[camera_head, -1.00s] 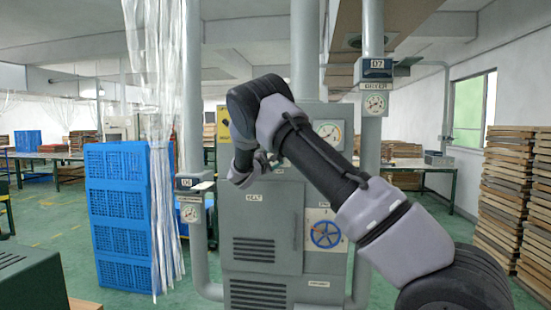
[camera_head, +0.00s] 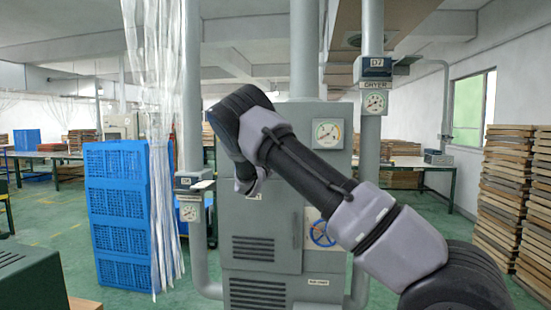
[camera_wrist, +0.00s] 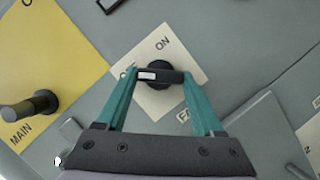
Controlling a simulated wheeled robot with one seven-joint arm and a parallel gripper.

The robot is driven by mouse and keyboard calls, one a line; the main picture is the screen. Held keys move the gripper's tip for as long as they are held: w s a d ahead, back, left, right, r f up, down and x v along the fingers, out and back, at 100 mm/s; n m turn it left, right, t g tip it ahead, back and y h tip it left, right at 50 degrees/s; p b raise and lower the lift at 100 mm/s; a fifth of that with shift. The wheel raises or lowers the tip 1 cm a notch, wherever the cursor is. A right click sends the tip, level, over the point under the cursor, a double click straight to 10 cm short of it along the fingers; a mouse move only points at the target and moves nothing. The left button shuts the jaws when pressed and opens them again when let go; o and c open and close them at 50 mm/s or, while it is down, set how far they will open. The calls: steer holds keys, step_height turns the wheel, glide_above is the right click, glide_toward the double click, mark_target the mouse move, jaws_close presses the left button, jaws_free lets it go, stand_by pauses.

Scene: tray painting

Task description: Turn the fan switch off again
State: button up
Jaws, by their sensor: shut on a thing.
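The fan switch (camera_wrist: 158,66) is a black round knob with a dark crossbar on a cream plate (camera_wrist: 188,62) in the wrist view. The plate reads "ON" above the knob. A second word at its left is partly covered by a finger, and the label below is partly hidden too. A white mark sits on the bar's left end, toward the partly covered word. My gripper (camera_wrist: 160,77) has its teal fingers at the two ends of the bar, shut on it. In the head view my wrist is at the grey cabinet (camera_head: 262,222), and the switch is hidden.
Left of the fan switch is a yellow panel (camera_wrist: 62,52) with a MAIN switch (camera_wrist: 30,106). The cabinet also has a gauge (camera_head: 327,133) and a blue handwheel (camera_head: 320,233). Blue crates (camera_head: 118,215) and a clear strip curtain (camera_head: 160,130) stand to the left.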

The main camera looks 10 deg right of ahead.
steer(key=o, duration=1.4)
steer(key=shift+a, duration=0.1)
steer(key=v, duration=1)
steer(key=shift+s+a+f, duration=0.15)
steer(key=shift+s, duration=0.15)
